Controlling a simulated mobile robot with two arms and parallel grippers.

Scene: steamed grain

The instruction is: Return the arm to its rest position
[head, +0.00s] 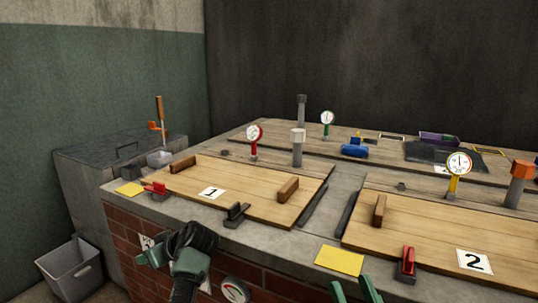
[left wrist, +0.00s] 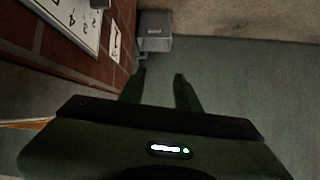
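My right gripper (head: 354,287) shows at the bottom of the head view as two green fingertips, apart with nothing between them. It is in front of the counter's front edge, below a yellow note. My left arm (head: 190,262) is a green and black shape in front of the brick front, left of the right gripper. In the left wrist view the left gripper (left wrist: 161,84) has two dark green fingers spread apart, with nothing between them. It is beside the brick wall, apart from the counter top. Most of both arms is out of view.
A brick counter carries wooden board 1 (head: 240,200) and board 2 (head: 440,235), with gauges, posts and red clips. A grey bin (head: 72,275) stands on the floor at left, also seen in the left wrist view (left wrist: 155,40). A round gauge (head: 235,291) is on the brick front.

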